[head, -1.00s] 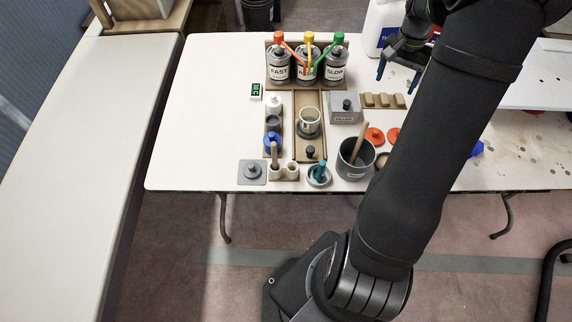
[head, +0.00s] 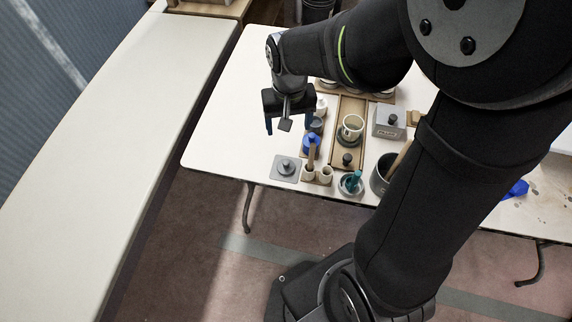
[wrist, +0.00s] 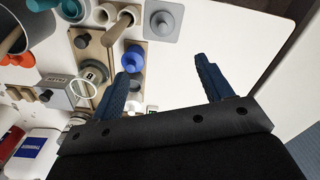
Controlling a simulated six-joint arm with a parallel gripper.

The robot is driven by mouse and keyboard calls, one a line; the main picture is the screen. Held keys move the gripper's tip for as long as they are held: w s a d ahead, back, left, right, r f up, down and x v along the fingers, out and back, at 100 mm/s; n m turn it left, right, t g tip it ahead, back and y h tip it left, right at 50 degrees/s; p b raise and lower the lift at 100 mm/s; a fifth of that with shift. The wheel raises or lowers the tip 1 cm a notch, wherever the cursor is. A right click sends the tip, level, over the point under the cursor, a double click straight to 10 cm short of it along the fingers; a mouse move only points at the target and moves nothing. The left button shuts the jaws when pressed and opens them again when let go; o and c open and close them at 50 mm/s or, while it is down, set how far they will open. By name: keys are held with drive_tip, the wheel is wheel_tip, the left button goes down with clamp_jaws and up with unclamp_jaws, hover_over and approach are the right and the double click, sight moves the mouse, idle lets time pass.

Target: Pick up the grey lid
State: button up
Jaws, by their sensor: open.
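The grey lid (head: 285,168) is a flat square plate with a round knob on top. It lies flat on the white table near its front left edge. The grey lid also shows at the top of the wrist view (wrist: 160,22), beyond my fingertips. My gripper (head: 289,124) is open and empty, with blue fingers pointing down. In the head picture it is above the lid, over the table's left part. In the wrist view nothing is between the fingers (wrist: 166,56).
Right of the lid are a small holder with cream cups (head: 326,174), a blue-topped pot (head: 311,144) and a dish with a teal knob (head: 351,184). A grey filler box (head: 390,122) stands farther right. Bare table (head: 225,130) lies to the left.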

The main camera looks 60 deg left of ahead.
hover_over(286, 162)
wheel_tip(286, 162, down, 12)
drive_tip(key=shift+w+a+f, duration=0.1)
drive_tip(key=shift+w, duration=0.05)
drive_tip(key=shift+f, duration=2.6)
drive_tip(key=c, duration=1)
